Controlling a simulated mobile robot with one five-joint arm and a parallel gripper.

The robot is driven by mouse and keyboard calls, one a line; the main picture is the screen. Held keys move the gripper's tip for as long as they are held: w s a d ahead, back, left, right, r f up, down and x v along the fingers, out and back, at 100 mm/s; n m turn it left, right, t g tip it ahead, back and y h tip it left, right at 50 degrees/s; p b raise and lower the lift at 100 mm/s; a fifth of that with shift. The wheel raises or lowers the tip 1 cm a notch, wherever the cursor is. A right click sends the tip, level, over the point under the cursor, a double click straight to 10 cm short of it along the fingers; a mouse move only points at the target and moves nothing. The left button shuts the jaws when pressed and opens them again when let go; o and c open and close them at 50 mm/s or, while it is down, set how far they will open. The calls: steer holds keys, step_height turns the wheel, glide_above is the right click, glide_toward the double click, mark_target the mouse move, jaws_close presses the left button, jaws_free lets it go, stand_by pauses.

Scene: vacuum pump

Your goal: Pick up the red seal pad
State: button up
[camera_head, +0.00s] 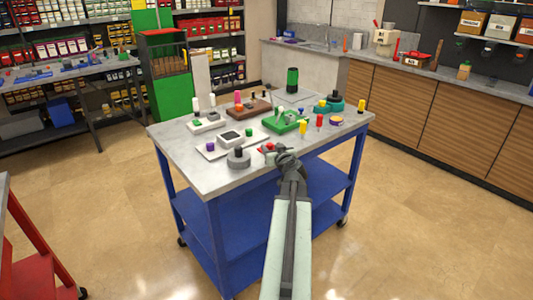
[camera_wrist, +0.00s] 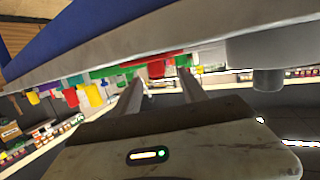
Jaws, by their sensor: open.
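A small red piece, which looks like the red seal pad (camera_head: 266,148), lies near the front edge of the grey tabletop (camera_head: 200,178), partly hidden by my gripper. My gripper (camera_head: 277,153) is at that edge, just beside or over the red piece; I cannot tell whether they touch. In the wrist view the picture is upside down. The two fingers of my gripper (camera_wrist: 161,84) are apart with nothing held. A red shape (camera_wrist: 157,66) shows ahead between and beyond the fingertips.
A round grey part with a black knob (camera_head: 238,158) stands left of my gripper. Behind are a white plate (camera_head: 228,142), a green tray (camera_head: 285,123), a brown block (camera_head: 250,107) and several coloured pegs. The cart has blue legs and shelves (camera_head: 250,240).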

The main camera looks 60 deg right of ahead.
steer(key=b+x, duration=0.1)
steer(key=x, duration=0.7)
steer(key=shift+s+d+f+b, duration=0.1)
steer(key=shift+s+d+b, duration=0.1)
steer(key=shift+b, duration=0.15)
steer(key=shift+a, duration=0.15)
jaws_close()
